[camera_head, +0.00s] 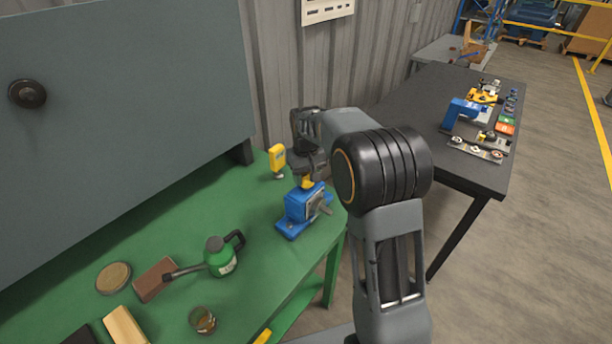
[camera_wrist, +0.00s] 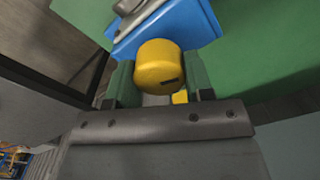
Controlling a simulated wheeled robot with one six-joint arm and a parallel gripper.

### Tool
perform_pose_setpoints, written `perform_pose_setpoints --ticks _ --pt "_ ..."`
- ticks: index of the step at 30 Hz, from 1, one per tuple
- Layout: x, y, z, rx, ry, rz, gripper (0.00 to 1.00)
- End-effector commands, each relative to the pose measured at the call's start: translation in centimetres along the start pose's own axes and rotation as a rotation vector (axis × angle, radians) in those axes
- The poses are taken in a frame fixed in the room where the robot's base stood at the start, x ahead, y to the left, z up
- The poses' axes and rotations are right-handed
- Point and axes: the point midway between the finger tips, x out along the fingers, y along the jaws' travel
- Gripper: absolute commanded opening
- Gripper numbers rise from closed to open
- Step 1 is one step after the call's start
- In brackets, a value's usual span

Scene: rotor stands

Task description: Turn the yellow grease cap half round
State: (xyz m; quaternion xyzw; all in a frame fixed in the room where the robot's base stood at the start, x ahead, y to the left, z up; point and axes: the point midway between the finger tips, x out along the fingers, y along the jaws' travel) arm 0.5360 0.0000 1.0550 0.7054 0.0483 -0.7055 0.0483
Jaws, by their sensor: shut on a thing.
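The yellow grease cap (camera_wrist: 158,66) sits on top of a blue rotor stand (camera_wrist: 196,24). The cap has a dark slot mark on its face, toward the lower right in the wrist view. My gripper (camera_wrist: 158,80) is shut on the cap, with one green-padded finger on each side. In the head view the blue stand (camera_head: 303,208) stands on the green bench near its right end, with a metal shaft at its right. My gripper (camera_head: 306,182) comes down on it from above. Only a sliver of the cap's yellow shows there; my wrist hides the rest.
A yellow instrument (camera_head: 277,161) stands just behind the stand on the green bench (camera_head: 262,250). A dark table (camera_head: 400,115) stands at right.

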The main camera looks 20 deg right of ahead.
Motion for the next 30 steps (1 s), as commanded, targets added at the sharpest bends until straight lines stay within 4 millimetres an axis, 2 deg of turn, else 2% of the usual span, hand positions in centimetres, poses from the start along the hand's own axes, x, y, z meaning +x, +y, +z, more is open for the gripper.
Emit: perform_pose_setpoints --ticks 30 --pt "0.0 0.13 0.11 0.952 -0.001 0.0 0.24"
